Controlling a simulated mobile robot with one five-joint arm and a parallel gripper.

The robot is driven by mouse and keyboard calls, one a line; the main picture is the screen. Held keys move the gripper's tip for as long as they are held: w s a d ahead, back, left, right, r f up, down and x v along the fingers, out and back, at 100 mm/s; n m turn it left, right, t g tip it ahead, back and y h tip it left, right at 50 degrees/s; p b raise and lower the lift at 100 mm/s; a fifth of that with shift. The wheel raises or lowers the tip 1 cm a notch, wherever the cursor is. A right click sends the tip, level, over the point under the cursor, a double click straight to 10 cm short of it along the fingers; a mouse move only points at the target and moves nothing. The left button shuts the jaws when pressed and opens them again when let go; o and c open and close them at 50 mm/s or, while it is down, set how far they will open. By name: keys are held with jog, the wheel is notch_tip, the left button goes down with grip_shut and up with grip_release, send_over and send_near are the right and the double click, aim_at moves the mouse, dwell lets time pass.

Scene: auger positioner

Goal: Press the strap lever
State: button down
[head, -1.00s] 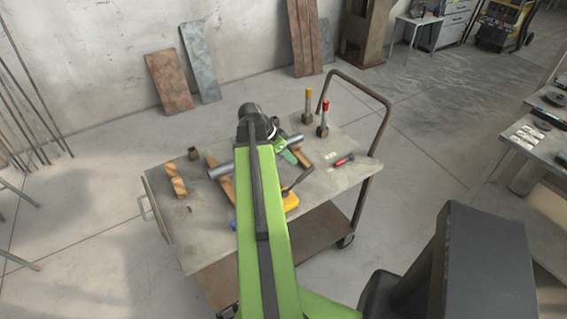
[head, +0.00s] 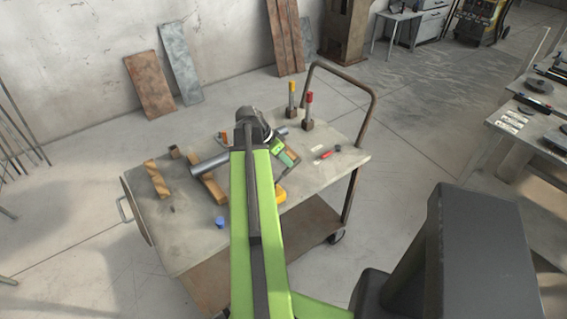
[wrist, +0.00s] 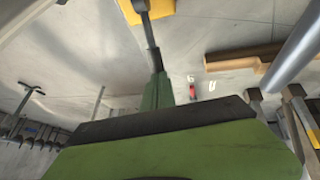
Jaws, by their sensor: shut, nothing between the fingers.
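A yellow block (head: 281,196) sits on the cart top, partly hidden behind my arm. A dark grey lever (head: 284,176) rises from it toward my gripper (head: 294,161). In the wrist view the yellow block (wrist: 158,7) is cut off by the top edge, and the lever (wrist: 145,22) lies in line with my gripper (wrist: 155,60). My gripper is shut and empty, with its tips close to the lever's end. I cannot tell whether they touch.
The cart top (head: 190,248) also holds a grey pipe (head: 210,166) on wooden blocks, a blue cap (head: 219,222), a red-handled tool (head: 328,153) and two upright posts (head: 308,108). The cart handle (head: 368,98) rises at the right. A workbench (head: 510,137) stands further right.

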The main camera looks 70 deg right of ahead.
jog(key=d+f+b, duration=0.1)
jog(key=s+d+f+t+y+b, duration=0.1)
jog(key=f, duration=0.1)
jog(key=f+y, duration=0.1)
jog(key=shift+s+d+f+t+b, duration=0.3)
jog(key=shift+s+d+b, duration=0.05)
jog(key=shift+d+b, duration=0.05)
jog(key=shift+a+f, duration=0.1)
dwell(0.5)
jog(key=shift+r+p, duration=0.5)
notch_tip(320, 180, up, 13)
jog(key=w+d+p, duration=0.1)
jog(key=w+p, duration=0.1)
jog(key=p, duration=1.1)
jog(key=shift+w+d, duration=0.2)
jog(key=shift+w, duration=0.1)
